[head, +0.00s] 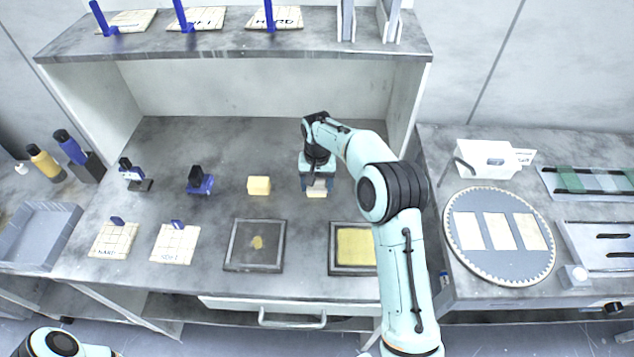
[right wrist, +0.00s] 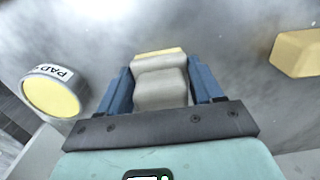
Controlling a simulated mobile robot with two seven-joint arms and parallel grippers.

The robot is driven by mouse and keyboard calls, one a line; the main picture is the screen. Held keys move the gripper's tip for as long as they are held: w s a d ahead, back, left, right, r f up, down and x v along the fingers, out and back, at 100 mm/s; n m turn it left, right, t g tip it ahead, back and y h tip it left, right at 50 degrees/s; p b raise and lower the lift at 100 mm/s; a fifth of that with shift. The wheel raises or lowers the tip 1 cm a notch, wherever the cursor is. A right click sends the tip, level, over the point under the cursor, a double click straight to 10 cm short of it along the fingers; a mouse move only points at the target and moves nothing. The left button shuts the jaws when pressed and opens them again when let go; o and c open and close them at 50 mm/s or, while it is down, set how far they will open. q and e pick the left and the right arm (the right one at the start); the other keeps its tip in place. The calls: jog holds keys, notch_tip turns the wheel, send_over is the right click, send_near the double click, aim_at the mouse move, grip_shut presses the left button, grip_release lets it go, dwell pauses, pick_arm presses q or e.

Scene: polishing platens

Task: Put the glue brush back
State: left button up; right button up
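The glue brush (right wrist: 160,84) has a broad grey body with a pale yellow edge at its far end. In the right wrist view it sits between the two blue fingers of my right gripper (right wrist: 162,90), which press on both its sides. In the head view my right gripper (head: 316,185) points down over the grey bench, right of a yellow block, and the brush's pale end (head: 317,194) shows below it. I cannot tell whether the brush touches the bench. A round pot with yellow contents (right wrist: 53,95), labelled "PAD", shows in the right wrist view; my arm seems to hide it in the head view.
The yellow block (head: 259,186) also shows in the right wrist view (right wrist: 298,53). Two framed trays (head: 232,262) lie in front, one partly behind my arm. Blue-handled tools (head: 200,184) and labelled pads (head: 175,246) are at left. A shelf (head: 230,45) overhangs behind; a round platen (head: 500,262) lies right.

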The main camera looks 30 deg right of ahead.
jog(key=o, duration=0.3)
notch_tip(320, 180, up, 11)
jog(key=shift+w+d+r+p, duration=0.1)
jog(key=shift+w+p, duration=0.05)
jog(key=shift+p, duration=0.7)
jog(key=shift+r, duration=0.55)
pick_arm(q)
jog(key=w+r, duration=0.2)
jog(key=shift+w+r, duration=0.2)
jog(key=shift+w, duration=0.15)
